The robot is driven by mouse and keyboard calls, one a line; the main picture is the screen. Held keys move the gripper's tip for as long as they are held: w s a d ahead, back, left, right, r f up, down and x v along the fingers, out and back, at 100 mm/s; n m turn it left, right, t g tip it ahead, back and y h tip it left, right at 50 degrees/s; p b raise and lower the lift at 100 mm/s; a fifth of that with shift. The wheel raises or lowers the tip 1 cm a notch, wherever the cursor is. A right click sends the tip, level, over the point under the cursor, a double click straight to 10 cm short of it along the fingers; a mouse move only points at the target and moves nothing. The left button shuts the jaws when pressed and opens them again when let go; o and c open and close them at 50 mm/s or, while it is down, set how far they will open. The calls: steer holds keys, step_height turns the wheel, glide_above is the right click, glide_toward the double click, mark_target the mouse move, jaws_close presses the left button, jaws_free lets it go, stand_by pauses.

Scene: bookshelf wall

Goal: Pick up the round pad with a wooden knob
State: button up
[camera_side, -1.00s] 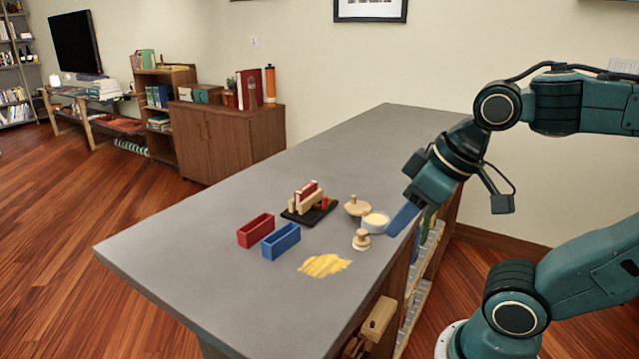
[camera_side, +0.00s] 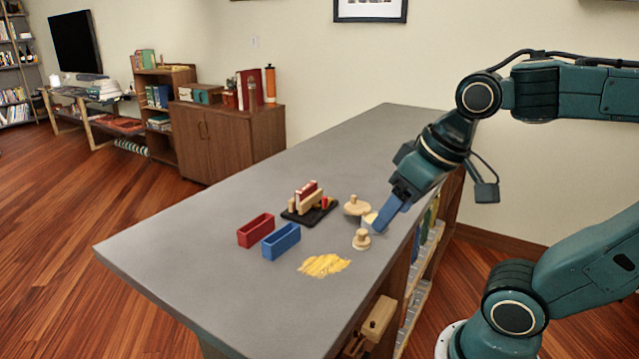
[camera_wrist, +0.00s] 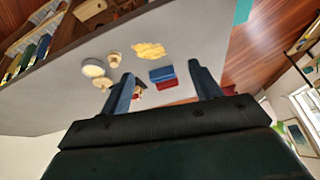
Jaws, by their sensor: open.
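The round pad with a wooden knob (camera_side: 361,239) stands upright on the grey counter, between the yellow patch (camera_side: 324,265) and a white bowl. It also shows in the wrist view (camera_wrist: 114,60), left of my fingers. My gripper (camera_side: 382,218) is open and empty, tilted down above the counter's right side, a little behind and to the right of the pad. In the side view it hides most of the white bowl. In the wrist view my gripper (camera_wrist: 161,76) has its two blue fingers spread, with the pad outside the gap.
Blue (camera_side: 281,241) and red (camera_side: 256,230) open boxes and a black tray (camera_side: 311,216) with blocks are further left. The counter's front left is bare.

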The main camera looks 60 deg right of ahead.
steer(key=w+d+m+g, duration=0.3)
steer(key=w+d+m, duration=0.45)
steer(key=m, duration=0.25)
steer(key=m+g+y, duration=0.1)
steer(key=m+g, duration=0.1)
steer(key=m, duration=0.7)
glide_toward(363, 231)
steer(key=shift+w+f, duration=0.2)
steer(key=shift+f, duration=2.35)
steer(key=shift+a+f, duration=0.25)
steer(key=shift+f, duration=1)
steer(key=shift+a+f, duration=0.25)
steer(key=shift+f, duration=1.05)
steer(key=c, duration=1.1)
